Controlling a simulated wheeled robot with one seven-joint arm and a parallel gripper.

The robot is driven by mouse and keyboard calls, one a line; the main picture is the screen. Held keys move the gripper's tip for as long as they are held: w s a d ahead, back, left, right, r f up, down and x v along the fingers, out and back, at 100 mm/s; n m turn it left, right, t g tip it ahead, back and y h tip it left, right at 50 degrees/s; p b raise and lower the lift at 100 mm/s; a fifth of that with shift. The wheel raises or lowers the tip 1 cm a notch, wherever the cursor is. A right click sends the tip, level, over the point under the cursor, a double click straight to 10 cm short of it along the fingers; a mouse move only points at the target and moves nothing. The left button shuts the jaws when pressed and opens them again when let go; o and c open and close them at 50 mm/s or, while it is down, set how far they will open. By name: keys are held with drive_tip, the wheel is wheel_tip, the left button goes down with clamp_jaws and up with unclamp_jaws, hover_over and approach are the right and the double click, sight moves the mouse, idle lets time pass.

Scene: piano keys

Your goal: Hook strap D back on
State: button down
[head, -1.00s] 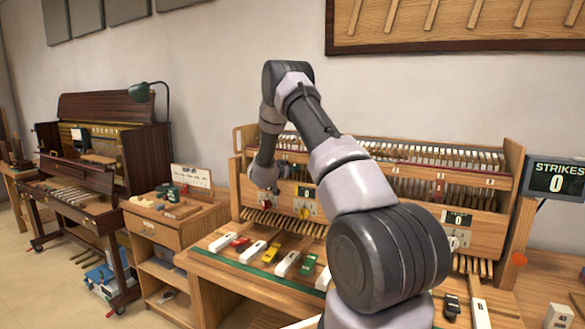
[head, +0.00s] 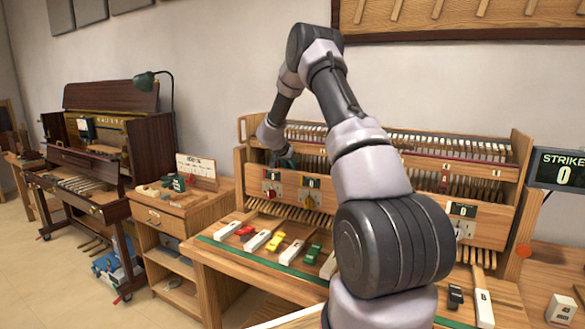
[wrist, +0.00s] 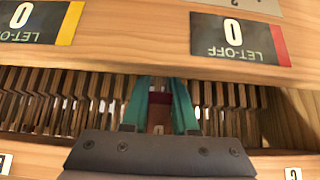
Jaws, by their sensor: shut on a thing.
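My gripper (wrist: 160,92) shows at the bottom middle of the wrist view, its two teal fingers reaching into a row of thin wooden parts. A small dark red piece (wrist: 160,98), which looks like a strap, is between the fingers. They are shut on it. No letter can be read on it, so I cannot tell whether it is strap D. Its far end and any hook are hidden among the wooden parts. In the head view my gripper (head: 289,160) is at the left part of the piano action (head: 390,143), mostly hidden by my arm.
Two let-off panels with zeros, one red-edged (wrist: 240,38) and one yellow-edged (wrist: 38,22), are on the wooden rail beside the fingers. White key blocks (head: 227,230) and coloured blocks (head: 275,242) lie on the bench in front. A strikes display (head: 562,169) reads 0.

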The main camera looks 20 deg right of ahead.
drive_tip(key=shift+a, duration=0.1)
idle(0.4)
drive_tip(key=c, duration=0.7)
unclamp_jaws()
drive_tip(key=shift+s, duration=0.1)
drive_tip(key=v, duration=1)
drive_tip(key=shift+s+a+r, duration=0.1)
drive_tip(key=shift+a+r, duration=0.05)
drive_tip(key=shift+r, duration=0.2)
